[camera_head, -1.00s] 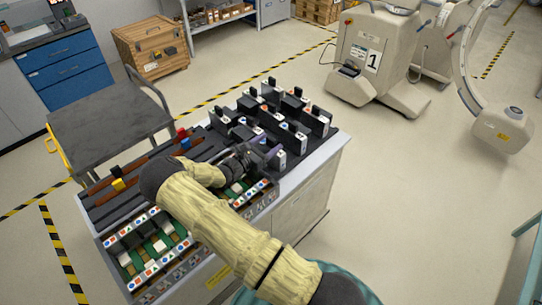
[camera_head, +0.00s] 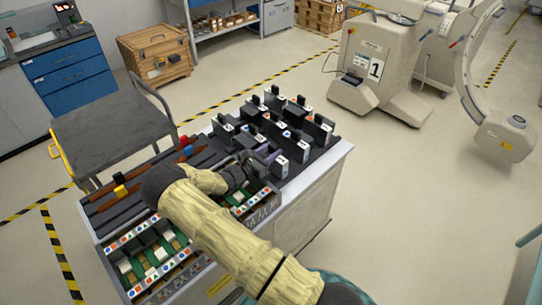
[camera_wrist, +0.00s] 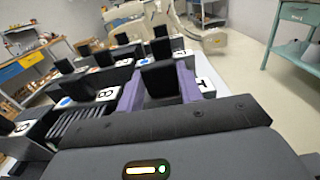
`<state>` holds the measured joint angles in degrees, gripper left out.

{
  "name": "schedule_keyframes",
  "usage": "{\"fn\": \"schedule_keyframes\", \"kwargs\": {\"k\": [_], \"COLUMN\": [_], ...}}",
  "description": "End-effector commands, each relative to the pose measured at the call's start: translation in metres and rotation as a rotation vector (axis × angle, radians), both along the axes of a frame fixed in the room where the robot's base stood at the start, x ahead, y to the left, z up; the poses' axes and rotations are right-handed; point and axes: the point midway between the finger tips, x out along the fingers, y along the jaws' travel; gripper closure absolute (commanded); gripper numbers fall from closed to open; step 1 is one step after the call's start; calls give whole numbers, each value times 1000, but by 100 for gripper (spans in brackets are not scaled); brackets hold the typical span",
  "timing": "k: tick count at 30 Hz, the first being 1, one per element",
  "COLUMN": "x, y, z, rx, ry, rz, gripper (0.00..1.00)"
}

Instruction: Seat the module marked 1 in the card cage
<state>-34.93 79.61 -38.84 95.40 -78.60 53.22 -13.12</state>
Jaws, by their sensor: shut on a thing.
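My gripper (camera_head: 262,156) is low over the front of the module rack on the cart. In the wrist view, its two purple fingers (camera_wrist: 159,88) are shut on the black handle (camera_wrist: 160,78) of a module. A white label (camera_wrist: 204,85) beside the right finger carries a mark like a 1, seen at an angle. The module's lower part is hidden, so I cannot tell whether it is clear of the rack. The card cage (camera_head: 112,244), with green boards and rows of coloured symbols, runs along the cart's front. My arm hides part of it.
Several black modules with white labels (camera_head: 322,126) stand close behind and beside my gripper. Brown bars with coloured blocks (camera_head: 120,190) lie at the cart's left. A dark-topped trolley (camera_head: 105,125) stands behind the cart.

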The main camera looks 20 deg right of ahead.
Motion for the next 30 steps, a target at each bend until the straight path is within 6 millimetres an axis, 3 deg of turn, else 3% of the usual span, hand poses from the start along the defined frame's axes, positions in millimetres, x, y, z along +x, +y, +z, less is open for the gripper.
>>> {"fn": "schedule_keyframes", "kwargs": {"k": [8,21,25,30], "x": [0,-1,0,0], "y": [0,0,0,-1], "z": [42,149,168,177], "rx": [0,1,1,-1], "ry": [-5,-5,-4,-2], "rz": [-1,-2,-1,-2], "gripper": [100,100,100,100]}}
